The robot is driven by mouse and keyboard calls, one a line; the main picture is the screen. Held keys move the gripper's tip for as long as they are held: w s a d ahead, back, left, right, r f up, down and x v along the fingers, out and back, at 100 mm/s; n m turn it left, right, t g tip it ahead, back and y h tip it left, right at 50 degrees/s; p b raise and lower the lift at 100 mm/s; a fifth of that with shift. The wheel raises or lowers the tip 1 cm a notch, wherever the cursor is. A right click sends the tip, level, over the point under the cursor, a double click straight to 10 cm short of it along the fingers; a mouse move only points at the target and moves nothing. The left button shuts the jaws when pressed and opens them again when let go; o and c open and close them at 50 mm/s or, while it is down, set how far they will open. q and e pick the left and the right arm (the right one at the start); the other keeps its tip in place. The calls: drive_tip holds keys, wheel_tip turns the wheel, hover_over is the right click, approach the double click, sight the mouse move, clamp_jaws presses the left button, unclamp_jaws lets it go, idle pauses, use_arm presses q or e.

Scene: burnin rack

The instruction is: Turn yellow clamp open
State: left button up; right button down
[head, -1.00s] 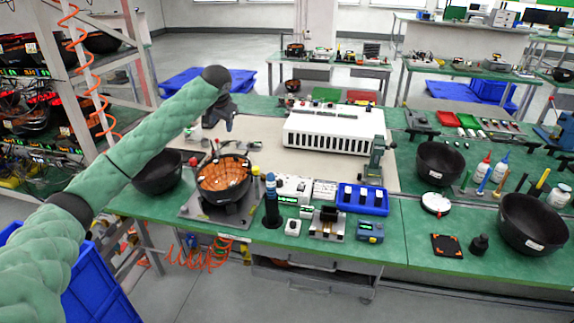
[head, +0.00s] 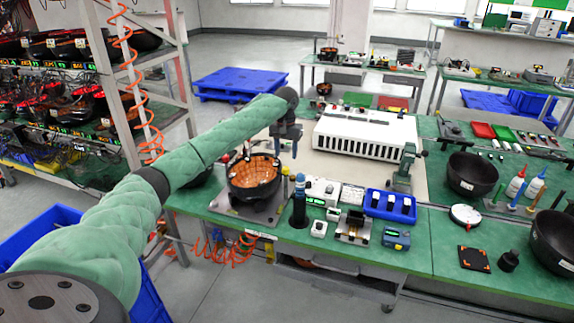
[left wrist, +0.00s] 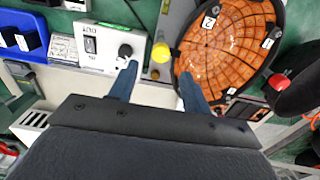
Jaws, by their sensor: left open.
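The yellow clamp (left wrist: 161,52) shows as a round yellow knob beside the black bowl with orange segments (left wrist: 232,45) in the left wrist view. In the head view the yellow clamp (head: 285,170) is a small yellow spot at the bowl's right edge. My left gripper (head: 287,150) is above and behind the bowl's right side. In the left wrist view its two fingers (left wrist: 157,86) are open and empty, with the yellow knob beyond and between them, apart from both. My right gripper is in neither view.
A red clamp (left wrist: 278,80) is on the bowl's other side. A white box with a black knob (left wrist: 100,46) stands close beside the yellow one. A dark cylinder (head: 299,205), a blue bin (head: 390,207) and a long white slotted unit (head: 365,135) are nearby.

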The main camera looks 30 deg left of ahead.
sight(286, 168)
use_arm(q)
drive_tip(key=shift+f+p, duration=1)
drive_tip(key=shift+f, duration=2.2)
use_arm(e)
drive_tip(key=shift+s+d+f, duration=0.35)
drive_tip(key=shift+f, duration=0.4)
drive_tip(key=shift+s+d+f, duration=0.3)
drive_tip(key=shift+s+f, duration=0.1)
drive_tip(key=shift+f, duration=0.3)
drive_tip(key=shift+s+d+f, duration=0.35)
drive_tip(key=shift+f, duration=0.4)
use_arm(q)
drive_tip(key=c, duration=1)
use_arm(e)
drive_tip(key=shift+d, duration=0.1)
